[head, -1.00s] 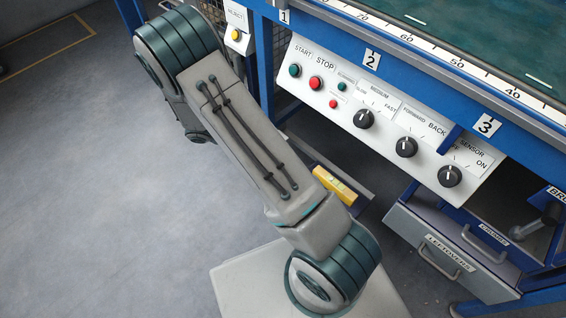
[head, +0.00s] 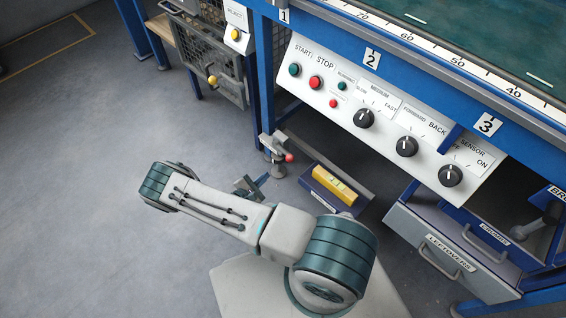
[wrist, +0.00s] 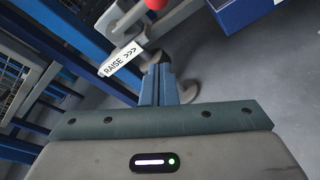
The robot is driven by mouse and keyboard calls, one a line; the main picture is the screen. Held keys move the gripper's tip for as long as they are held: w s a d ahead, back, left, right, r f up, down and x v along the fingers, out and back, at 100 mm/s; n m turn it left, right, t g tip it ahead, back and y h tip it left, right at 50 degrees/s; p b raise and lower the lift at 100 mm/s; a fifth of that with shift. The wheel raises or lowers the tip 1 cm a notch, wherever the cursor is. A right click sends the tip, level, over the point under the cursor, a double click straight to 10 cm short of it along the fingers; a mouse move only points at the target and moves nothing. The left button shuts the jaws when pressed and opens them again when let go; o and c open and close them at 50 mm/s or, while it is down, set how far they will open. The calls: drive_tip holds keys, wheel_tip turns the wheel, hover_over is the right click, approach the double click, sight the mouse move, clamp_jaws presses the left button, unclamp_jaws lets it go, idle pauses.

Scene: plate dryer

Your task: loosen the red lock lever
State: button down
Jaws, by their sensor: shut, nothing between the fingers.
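The red lock lever shows as a red knob (head: 289,157) on a levelling foot (head: 275,170) beside the blue machine leg. In the wrist view the red knob (wrist: 156,4) is cut by the top edge, with a white "RAISE >>>" label (wrist: 121,60) below it to the left. My gripper (head: 265,179) is low over the floor, just in front of the foot and below left of the knob. In the wrist view my gripper (wrist: 159,68) has its fingers together and empty, pointing towards the foot. The fingers partly hide the foot, and I cannot tell whether they touch it.
A blue tray (head: 318,193) with a yellow block (head: 335,184) lies right of the foot. A control panel (head: 385,115) overhangs behind. Drawers (head: 452,255) stand at the right, and a mesh guard (head: 215,70) is at the back left. The floor at left is clear.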

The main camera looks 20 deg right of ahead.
idle(0.3)
drive_tip(key=b+x, duration=0.4)
drive_tip(key=x, duration=0.6)
drive_tip(key=shift+s+d+r, duration=0.15)
drive_tip(key=shift+s+r, duration=0.45)
drive_tip(key=shift+r, duration=0.25)
drive_tip(key=shift+s+d+r, duration=0.1)
drive_tip(key=shift+s+r, duration=0.5)
drive_tip(key=shift+r, duration=0.2)
drive_tip(key=shift+r, duration=0.1)
drive_tip(key=shift+r+n, duration=0.15)
drive_tip(key=shift+n, duration=0.15)
